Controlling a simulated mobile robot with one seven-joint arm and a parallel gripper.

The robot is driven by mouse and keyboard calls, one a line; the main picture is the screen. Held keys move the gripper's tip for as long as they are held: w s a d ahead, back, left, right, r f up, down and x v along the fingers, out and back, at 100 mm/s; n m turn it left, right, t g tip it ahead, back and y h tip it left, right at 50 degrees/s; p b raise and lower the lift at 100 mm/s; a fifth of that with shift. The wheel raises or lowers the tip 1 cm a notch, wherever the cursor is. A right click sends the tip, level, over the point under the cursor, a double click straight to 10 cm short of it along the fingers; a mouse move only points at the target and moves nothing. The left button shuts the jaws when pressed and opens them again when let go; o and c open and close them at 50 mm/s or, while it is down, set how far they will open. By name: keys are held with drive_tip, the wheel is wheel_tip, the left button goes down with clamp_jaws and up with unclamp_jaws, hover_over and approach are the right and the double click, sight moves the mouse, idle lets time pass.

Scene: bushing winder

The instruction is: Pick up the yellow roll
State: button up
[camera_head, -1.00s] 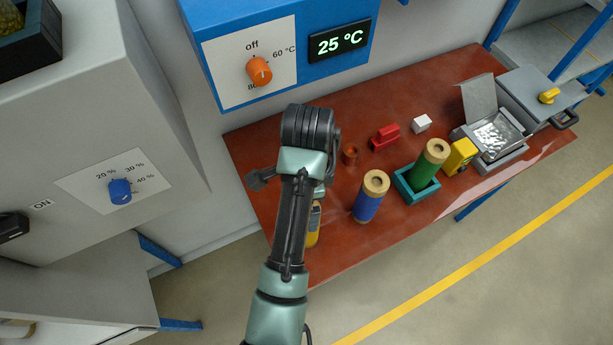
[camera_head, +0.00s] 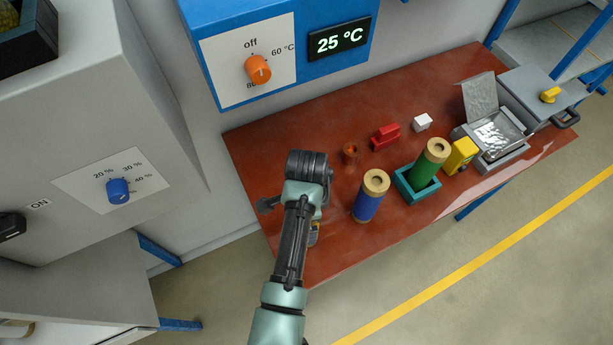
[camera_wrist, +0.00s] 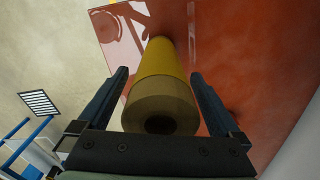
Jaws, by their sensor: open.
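The yellow roll (camera_wrist: 163,62) has a tan core with a dark hole at its near end. In the wrist view it stands on the red-brown table and runs away from the camera between the two fingers of my gripper (camera_wrist: 160,74). My gripper is open, with one finger on each side of the roll. I see no clear grip on it. In the head view my arm hides most of the roll, and only a small yellow patch (camera_head: 314,236) shows beside my wrist.
On the table (camera_head: 265,150) to the right stand a blue roll (camera_head: 368,203), a green roll (camera_head: 430,166) in a teal holder (camera_head: 408,190), a yellow block (camera_head: 460,156), a red block (camera_head: 385,136) and a white block (camera_head: 422,122). The blue control box (camera_head: 215,20) overhangs the back.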

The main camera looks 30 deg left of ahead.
clamp_jaws()
idle(0.5)
drive_tip(key=shift+w+r, duration=0.1)
drive_tip(key=shift+r, duration=0.05)
